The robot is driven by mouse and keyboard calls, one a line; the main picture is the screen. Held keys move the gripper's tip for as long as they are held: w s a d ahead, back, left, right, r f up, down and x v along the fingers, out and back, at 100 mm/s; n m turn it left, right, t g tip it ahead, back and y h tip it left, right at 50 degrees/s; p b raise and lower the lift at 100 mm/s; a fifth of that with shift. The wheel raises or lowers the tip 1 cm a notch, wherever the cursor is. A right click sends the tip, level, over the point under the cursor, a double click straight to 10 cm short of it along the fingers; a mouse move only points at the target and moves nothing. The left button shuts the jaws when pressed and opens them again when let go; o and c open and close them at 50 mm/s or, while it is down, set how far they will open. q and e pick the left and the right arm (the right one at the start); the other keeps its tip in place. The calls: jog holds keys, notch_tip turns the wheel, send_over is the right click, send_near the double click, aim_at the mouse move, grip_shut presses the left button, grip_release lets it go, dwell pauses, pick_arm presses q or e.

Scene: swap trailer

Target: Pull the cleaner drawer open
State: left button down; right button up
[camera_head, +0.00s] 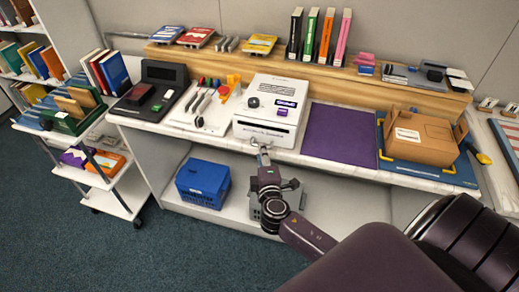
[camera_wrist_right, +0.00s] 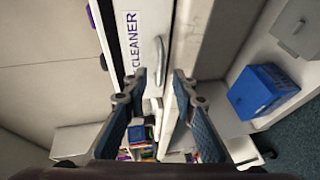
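The cleaner (camera_head: 270,108) is a white box unit on the bench in the head view, with a dark knob and a small purple label. The wrist view shows its CLEANER label (camera_wrist_right: 132,42) and a drawer front with a slim metal handle (camera_wrist_right: 159,60). My right gripper (camera_head: 263,150) is at the front of the cleaner, low near the bench edge. In the wrist view, the right gripper (camera_wrist_right: 160,80) is open, with the handle between its two fingers and gaps visible at both sides. Whether the fingers touch it cannot be told. My left gripper is not in view.
Left of the cleaner are several hand tools (camera_head: 203,98) on a white mat. To its right lie a purple mat (camera_head: 341,134) and a brown case (camera_head: 422,137). A blue crate (camera_head: 203,183) stands on the low shelf, also in the wrist view (camera_wrist_right: 262,91).

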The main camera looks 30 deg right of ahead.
jog(key=shift+x, duration=1.25)
grip_shut()
